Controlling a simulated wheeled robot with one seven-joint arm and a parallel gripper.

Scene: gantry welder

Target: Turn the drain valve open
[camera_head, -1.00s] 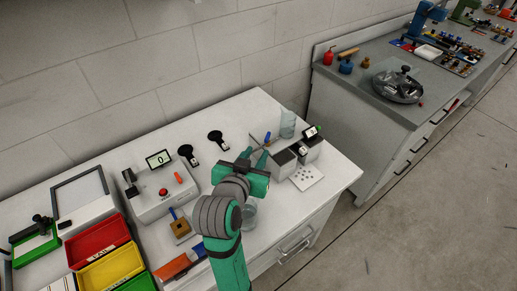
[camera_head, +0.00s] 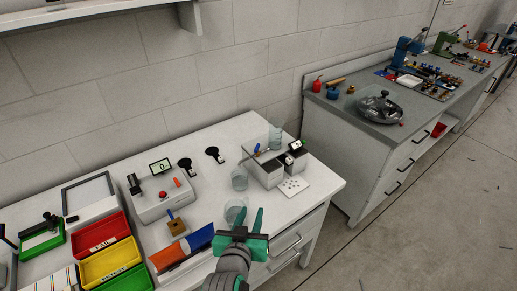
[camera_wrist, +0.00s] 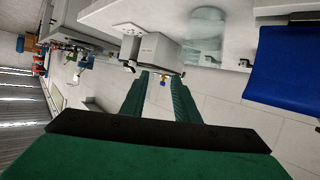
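A grey twin box unit (camera_head: 266,172) stands at the right of the white table, and it also shows in the wrist view (camera_wrist: 158,50). A small blue-handled part with an orange-yellow end (camera_head: 257,149) is at its back left. No other valve is clear. My gripper (camera_head: 249,212) is open and empty, near the table's front edge, in front of the unit and apart from it. Its fingers (camera_wrist: 158,78) spread in the wrist view.
Glass vessels (camera_head: 239,180) (camera_head: 235,212) stand left of the unit, and a taller one (camera_head: 275,135) behind it. A blue-and-orange item (camera_head: 198,240) lies left of my gripper. A perforated white plate (camera_head: 294,187) lies right of the unit. A second bench (camera_head: 350,130) stands further right.

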